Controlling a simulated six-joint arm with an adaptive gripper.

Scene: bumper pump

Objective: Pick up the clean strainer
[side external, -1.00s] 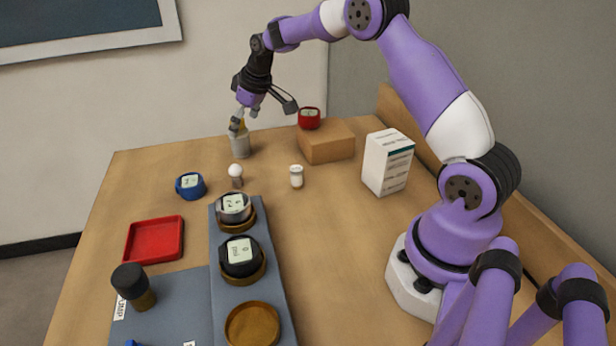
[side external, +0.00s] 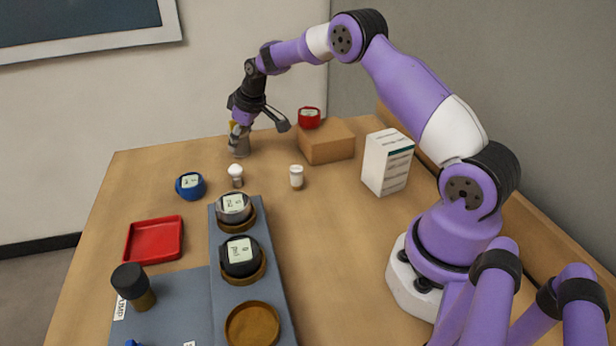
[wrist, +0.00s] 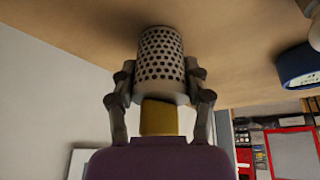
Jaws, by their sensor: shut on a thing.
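The strainer (side external: 238,150) is a grey perforated cylinder with a dull yellow part at its gripper end. In the side external view it is at the far left of the table, partly hidden by my fingers. My gripper (side external: 238,133) is over it, pointing down. In the wrist view my gripper (wrist: 161,88) has one finger on each side of the strainer (wrist: 162,60), shut on its near end. The strainer looks upright, at or very close to the table; I cannot tell if it touches. I see no dirt on its visible holes.
A small white-topped item (side external: 235,172) and a white-capped jar (side external: 296,176) stand nearby. A blue gauge (side external: 190,187) lies left. A cardboard box (side external: 327,143) bears a red gauge (side external: 309,118). A white carton (side external: 388,165), red tray (side external: 153,240) and grey board (side external: 284,306) lie farther off.

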